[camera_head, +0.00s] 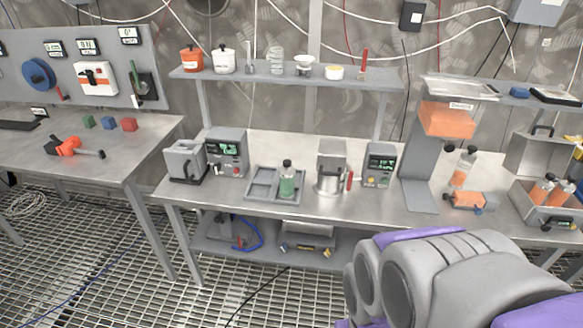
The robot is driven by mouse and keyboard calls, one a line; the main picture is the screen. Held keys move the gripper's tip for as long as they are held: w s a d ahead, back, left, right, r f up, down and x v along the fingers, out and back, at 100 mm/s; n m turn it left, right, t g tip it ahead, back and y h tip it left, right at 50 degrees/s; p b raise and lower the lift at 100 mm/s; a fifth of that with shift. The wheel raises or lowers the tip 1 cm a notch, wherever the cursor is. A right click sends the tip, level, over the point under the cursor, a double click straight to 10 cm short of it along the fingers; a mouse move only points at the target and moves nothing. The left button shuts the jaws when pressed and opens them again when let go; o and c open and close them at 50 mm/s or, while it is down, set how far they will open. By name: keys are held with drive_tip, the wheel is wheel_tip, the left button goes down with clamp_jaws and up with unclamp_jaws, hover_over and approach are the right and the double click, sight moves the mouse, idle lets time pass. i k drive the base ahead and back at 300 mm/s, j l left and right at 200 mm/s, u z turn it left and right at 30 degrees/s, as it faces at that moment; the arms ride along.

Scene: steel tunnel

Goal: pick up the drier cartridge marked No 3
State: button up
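Several bottle-like pieces with dark caps could be drier cartridges, but I cannot read a No 3 on any of them. One with orange contents (461,168) stands tilted beside the grey stand at the right of the bench. Another orange one (466,200) lies low in front of it. More orange ones (541,192) sit in a grey bin (548,216) at the far right. A green one (287,183) stands upright in a grey compartment tray (262,183) at mid bench. My gripper's fingers do not show; only grey and purple parts of me fill the lower right.
The steel bench (245,212) also holds two display units (227,150), a metal pot (331,170) and a grey stand (417,180) with an orange block (447,120). A shelf (280,76) runs above. A tool table (85,155) stands left, over grated floor.

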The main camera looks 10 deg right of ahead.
sight(542, 187)
drive_tip(key=j+z, duration=0.1)
drive_tip(key=j, duration=0.3)
drive_tip(key=z, duration=1.8)
drive_tip(key=i+u, duration=0.2)
drive_tip(key=u, duration=0.25)
drive_tip(key=i+l+u, duration=0.15)
drive_tip(key=u, duration=0.3)
drive_tip(key=i+l+u, duration=0.1)
drive_tip(key=i+l, duration=0.25)
drive_tip(key=i+l+u, duration=0.1)
drive_tip(key=i+l, duration=0.2)
drive_tip(key=l, duration=0.15)
drive_tip(key=i+l+u, duration=0.1)
drive_tip(key=i+l, duration=0.2)
drive_tip(key=l, duration=0.15)
